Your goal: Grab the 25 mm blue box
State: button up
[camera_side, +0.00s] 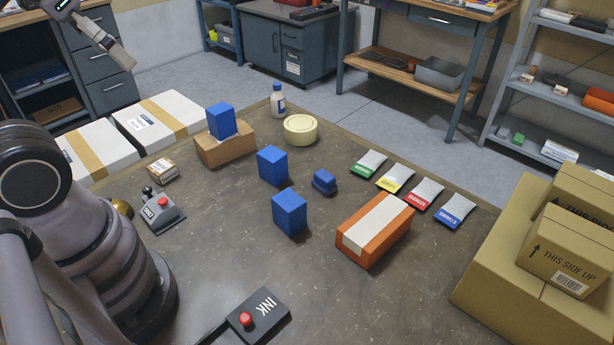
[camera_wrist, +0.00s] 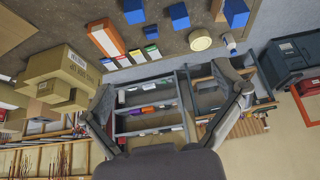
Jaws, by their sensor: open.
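Several blue boxes are on the table in the side view. One (camera_side: 222,120) sits on a small cardboard box (camera_side: 226,149). Another (camera_side: 272,166) stands in the middle of the table, and another (camera_side: 289,212) stands in front of it. A smaller, low blue piece (camera_side: 324,181) lies to their right. No size marks are readable on them. Blue boxes also show at the top edge of the wrist view (camera_wrist: 236,12). My gripper (camera_side: 124,58) is high at the upper left, away from all of them. In the wrist view its fingers (camera_wrist: 168,88) are spread with nothing between them.
An orange box (camera_side: 360,243) with a white band, several coloured packets (camera_side: 395,178), a tape roll (camera_side: 300,129) and a bottle (camera_side: 278,101) are on the table. Large cartons (camera_side: 500,255) stand at right. White boxes (camera_side: 158,122) are at left.

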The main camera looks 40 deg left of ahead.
jog(key=w+a+f+t, duration=0.1)
jog(key=w+f, duration=0.2)
jog(key=w, duration=0.5)
jog(key=w+a+f+t, duration=0.1)
jog(key=w+f, duration=0.2)
jog(key=w, duration=0.4)
jog(key=t, duration=0.3)
send_over(265, 162)
notch_tip(265, 162, down, 18)
jog(key=s+f+t, duration=0.1)
jog(key=f, duration=0.2)
jog(key=s+f+t, duration=0.1)
jog(key=f, duration=0.3)
jog(key=s+f, duration=0.2)
jog(key=f, duration=0.1)
jog(key=shift+s+d+f+n+t+y, duration=0.1)
jog(key=shift+f+n+t+y, duration=0.2)
jog(key=shift+t+y, duration=0.1)
jog(key=x, duration=0.7)
jog(key=c, duration=1.3)
